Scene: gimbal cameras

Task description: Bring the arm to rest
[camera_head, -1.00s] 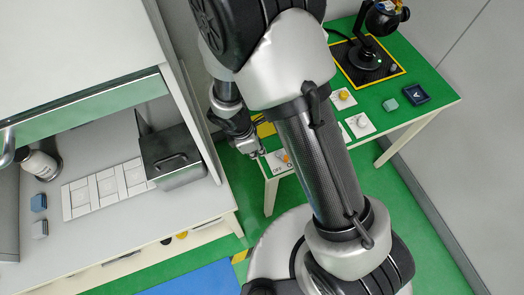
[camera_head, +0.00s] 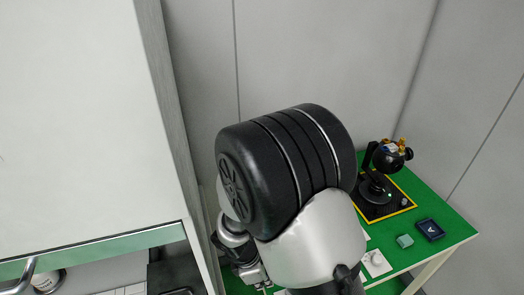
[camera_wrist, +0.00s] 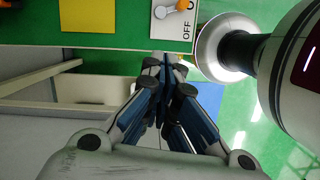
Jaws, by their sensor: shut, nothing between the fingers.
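My arm fills the middle of the head view, with its large black elbow joint in front of the wall. My gripper (camera_wrist: 165,62) points away from the camera in the wrist view, its blue and black fingers shut together with nothing between them. The fingertips appear close to the near edge of the green table (camera_wrist: 120,40), beside a white switch plate (camera_wrist: 172,20) with an orange knob and the word OFF. I cannot tell whether they touch it. In the head view the fingers are mostly hidden behind my arm.
A tall white cabinet (camera_head: 70,120) stands at the left. A yellow square (camera_wrist: 88,11) lies beside the switch plate.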

